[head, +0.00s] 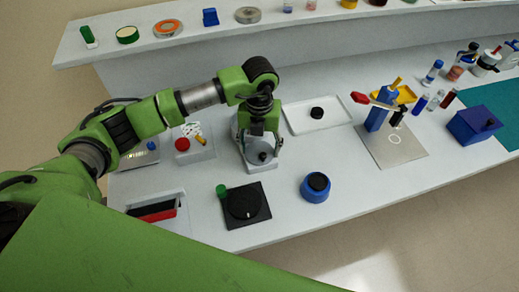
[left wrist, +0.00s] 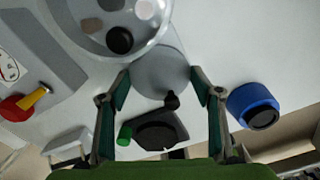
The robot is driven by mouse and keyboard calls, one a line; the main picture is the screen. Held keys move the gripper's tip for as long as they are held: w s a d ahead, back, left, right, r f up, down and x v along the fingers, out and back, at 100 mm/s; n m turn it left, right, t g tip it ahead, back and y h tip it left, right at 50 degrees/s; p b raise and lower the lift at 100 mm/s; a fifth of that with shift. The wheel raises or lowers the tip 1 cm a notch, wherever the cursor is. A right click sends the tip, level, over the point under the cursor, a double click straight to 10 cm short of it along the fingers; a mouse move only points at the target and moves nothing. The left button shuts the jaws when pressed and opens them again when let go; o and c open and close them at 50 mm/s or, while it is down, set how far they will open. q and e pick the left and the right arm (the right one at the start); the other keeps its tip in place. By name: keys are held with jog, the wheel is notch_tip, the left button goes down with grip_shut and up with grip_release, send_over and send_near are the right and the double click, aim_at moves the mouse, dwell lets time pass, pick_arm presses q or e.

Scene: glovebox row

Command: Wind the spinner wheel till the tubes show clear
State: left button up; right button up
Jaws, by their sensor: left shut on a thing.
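The hand spinner stands on the bench in the head view, its pale grey body (head: 238,128) partly hidden behind my left arm. In the left wrist view its clear round bowl (left wrist: 145,45) holds a few capped things, one black; whether any liquid is clear cannot be told. The grey spinner wheel (left wrist: 158,72) with a small black knob (left wrist: 171,100) lies in front of the bowl. My left gripper (head: 264,168) points down over the wheel. Its fingers (left wrist: 160,82) stand wide apart, shut on the wheel's two sides. My right gripper is out of view.
A black dial unit (head: 258,213) with a green cap (head: 221,190) sits just in front. A blue round pot (head: 314,191) is to its right, a red-button box (head: 197,151) to the left. A white tray (head: 318,126) lies behind right. Bare bench lies between them.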

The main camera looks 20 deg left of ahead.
aim_at(259, 152)
pick_arm(q)
jog(key=shift+r+m, duration=0.1)
jog(key=shift+m, duration=0.2)
jog(key=o, duration=0.8)
jog(key=shift+o, duration=0.2)
notch_tip(259, 152, up, 12)
dwell(0.9)
